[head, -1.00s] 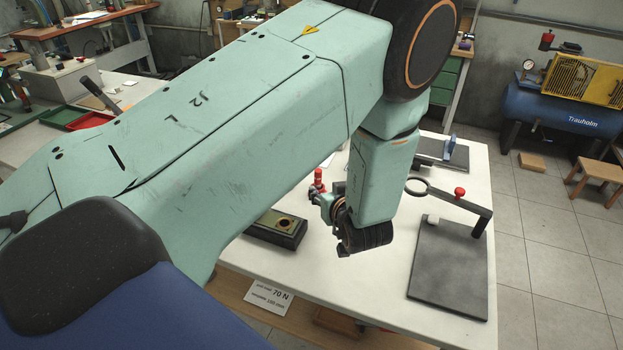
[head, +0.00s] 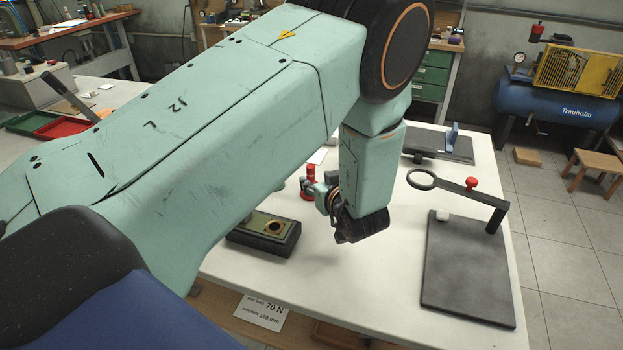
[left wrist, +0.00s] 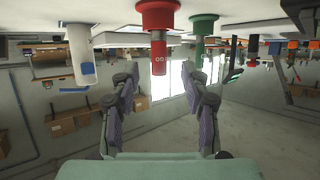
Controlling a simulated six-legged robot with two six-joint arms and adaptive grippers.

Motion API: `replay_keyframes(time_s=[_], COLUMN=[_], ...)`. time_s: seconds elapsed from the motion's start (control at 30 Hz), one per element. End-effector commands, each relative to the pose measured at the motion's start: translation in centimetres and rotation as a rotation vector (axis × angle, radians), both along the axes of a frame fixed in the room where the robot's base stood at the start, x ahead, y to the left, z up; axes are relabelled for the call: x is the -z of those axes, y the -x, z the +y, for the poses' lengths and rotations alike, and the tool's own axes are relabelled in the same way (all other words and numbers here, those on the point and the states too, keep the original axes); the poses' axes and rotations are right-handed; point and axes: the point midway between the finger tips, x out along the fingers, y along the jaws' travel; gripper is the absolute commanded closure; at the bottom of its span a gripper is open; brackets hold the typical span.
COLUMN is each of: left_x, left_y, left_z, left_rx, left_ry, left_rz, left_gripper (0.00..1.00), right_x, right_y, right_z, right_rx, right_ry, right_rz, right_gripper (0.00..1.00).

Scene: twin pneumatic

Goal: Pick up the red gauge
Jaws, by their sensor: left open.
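The red gauge (head: 310,184) stands on the white table in the head view, partly covered by my left gripper (head: 316,193). In the left wrist view, which is upside down, the red gauge (left wrist: 158,45) hangs from the top with its wide flange uppermost and a grey band around its middle. My left gripper (left wrist: 160,78) is open there, its two fingers on either side of the gauge's line with clear gaps. The gauge appears ahead of the fingers, not gripped. A green gauge-like piece (left wrist: 202,35) is close beside it. My right gripper is not in view.
A white cylinder (left wrist: 82,55) is on the other side in the wrist view. In the head view, a black block with a brass recess (head: 265,236) is near the table's front edge. A dark plate (head: 467,275) with a ring arm (head: 455,188) stands right. Table between them is clear.

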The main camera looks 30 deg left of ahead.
Motion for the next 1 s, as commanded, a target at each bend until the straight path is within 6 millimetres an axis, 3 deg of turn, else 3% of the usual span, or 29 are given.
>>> replay_keyframes(time_s=[0.33, 0.67, 1.0], left_x=[1.5, 1.7, 1.7], left_y=[-2.9, -3.5, -3.5], left_z=[3.5, 4.2, 4.2], left_rx=[-0.002, 0.0, -0.001], left_ry=[0.002, 0.0, 0.0], left_rz=[0.001, 0.001, 0.002], left_gripper=[0.54, 0.54, 0.83], right_x=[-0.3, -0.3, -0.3], right_y=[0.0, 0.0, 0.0], right_z=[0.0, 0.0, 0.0], right_rx=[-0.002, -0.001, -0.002], right_ry=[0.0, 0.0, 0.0], right_rz=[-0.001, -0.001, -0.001], right_gripper=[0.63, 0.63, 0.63])
